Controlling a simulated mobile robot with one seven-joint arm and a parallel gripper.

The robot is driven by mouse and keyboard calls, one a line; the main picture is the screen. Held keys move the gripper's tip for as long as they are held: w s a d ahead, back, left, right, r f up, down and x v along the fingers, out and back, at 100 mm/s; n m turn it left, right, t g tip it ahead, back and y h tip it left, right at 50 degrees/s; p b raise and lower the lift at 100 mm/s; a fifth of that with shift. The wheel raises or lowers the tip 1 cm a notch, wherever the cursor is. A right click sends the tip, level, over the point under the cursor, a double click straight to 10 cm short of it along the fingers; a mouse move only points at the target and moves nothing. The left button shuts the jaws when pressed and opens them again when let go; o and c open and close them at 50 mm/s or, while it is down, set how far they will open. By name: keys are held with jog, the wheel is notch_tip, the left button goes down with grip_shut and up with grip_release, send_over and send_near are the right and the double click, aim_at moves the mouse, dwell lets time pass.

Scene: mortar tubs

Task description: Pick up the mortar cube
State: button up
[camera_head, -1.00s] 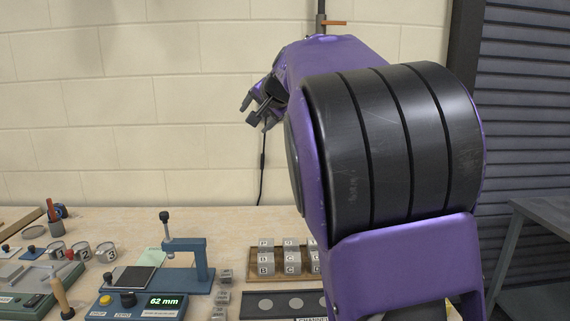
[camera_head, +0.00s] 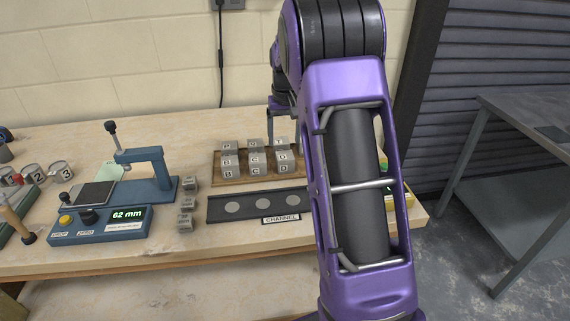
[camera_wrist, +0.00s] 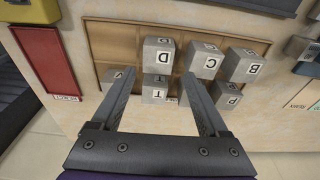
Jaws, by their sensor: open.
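Several grey mortar cubes with letter labels sit in rows on a wooden tray (camera_head: 216,176) in the head view, among them a C cube (camera_head: 256,162). In the wrist view, the D cube (camera_wrist: 158,53) and a T-labelled cube (camera_wrist: 155,91) show between my fingers, and the C cube (camera_wrist: 201,64), B cube (camera_wrist: 240,70) and P cube (camera_wrist: 226,96) lie to the right. My gripper (camera_wrist: 158,78) is open and empty, above the tray. In the head view my arm partly hides it and the tray's right end. Which cube the task means cannot be told.
Three small blocks (camera_head: 186,204) stand left of the tray. A dark channel plate (camera_head: 214,208) lies in front of it. A blue device (camera_head: 100,228) reading 62 mm stands farther left. A red panel (camera_wrist: 50,62) is left in the wrist view.

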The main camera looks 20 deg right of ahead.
aim_at(285, 155)
jog(key=f, duration=0.6)
jog(key=w+f+b, duration=0.1)
jog(key=f, duration=0.2)
jog(key=shift+w+d, duration=0.1)
jog(key=shift+d, duration=0.15)
jog(key=shift+r, duration=0.1)
jog(key=shift+c, duration=0.3)
grip_shut()
